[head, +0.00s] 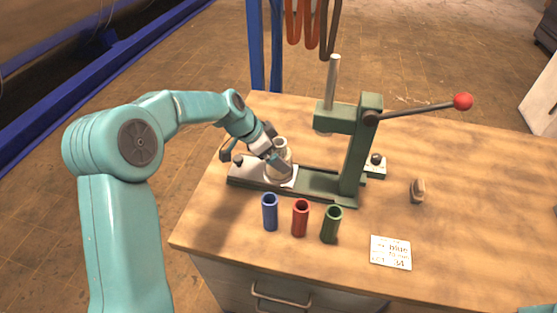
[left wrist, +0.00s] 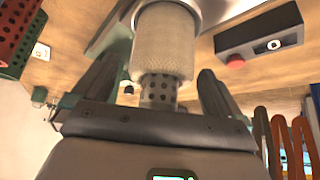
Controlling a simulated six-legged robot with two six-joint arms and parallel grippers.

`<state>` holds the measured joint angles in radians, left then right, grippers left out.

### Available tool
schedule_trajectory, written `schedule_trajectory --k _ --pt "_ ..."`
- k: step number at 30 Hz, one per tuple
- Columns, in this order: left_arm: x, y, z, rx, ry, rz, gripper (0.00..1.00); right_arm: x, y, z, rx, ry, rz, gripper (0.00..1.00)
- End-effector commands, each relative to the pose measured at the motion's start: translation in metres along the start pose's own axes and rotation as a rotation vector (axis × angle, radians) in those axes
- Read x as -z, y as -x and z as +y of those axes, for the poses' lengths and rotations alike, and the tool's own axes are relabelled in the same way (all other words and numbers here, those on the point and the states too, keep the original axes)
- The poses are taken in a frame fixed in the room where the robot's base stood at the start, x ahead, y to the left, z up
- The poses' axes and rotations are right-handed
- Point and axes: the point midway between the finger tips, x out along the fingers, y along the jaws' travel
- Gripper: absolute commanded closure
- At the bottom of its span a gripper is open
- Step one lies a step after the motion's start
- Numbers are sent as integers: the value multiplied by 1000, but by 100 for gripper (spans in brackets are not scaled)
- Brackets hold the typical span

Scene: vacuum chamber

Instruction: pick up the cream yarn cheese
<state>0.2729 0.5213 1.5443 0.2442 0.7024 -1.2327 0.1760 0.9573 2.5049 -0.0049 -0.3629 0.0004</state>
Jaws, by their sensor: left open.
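The cream yarn cheese (head: 283,168) stands upright on the base plate of the green press, left of the press column, partly covered by my gripper in the head view. In the left wrist view the cream yarn (left wrist: 163,42) is wound on a grey perforated tube (left wrist: 160,88) that sticks out of it. My left gripper (head: 272,158) is open at the cheese. In the left wrist view its two fingers (left wrist: 158,88) stand on either side of the tube, with a visible gap on the right side. My right gripper is not in view.
The green press (head: 358,150) has a lever with a red ball (head: 463,102) reaching right. Blue (head: 270,212), red (head: 300,218) and green (head: 332,224) tubes stand in front of it. A printed card (head: 390,252) lies right of them. The table's right side is mostly clear.

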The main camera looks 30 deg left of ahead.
Motion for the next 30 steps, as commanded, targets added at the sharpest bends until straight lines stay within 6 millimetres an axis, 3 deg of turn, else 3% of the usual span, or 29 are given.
schedule_trajectory --k 4,11,16,17,30 --pt "1 -16 0 -1 0 -1 0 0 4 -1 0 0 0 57" --pt "1 -18 -1 1 0 0 0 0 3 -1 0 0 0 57" --pt "1 -18 -1 1 0 0 52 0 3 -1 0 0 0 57" --pt "0 -18 -1 1 0 0 58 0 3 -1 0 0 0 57" --pt "8 -7 -2 4 -2 3 58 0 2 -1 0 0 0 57"
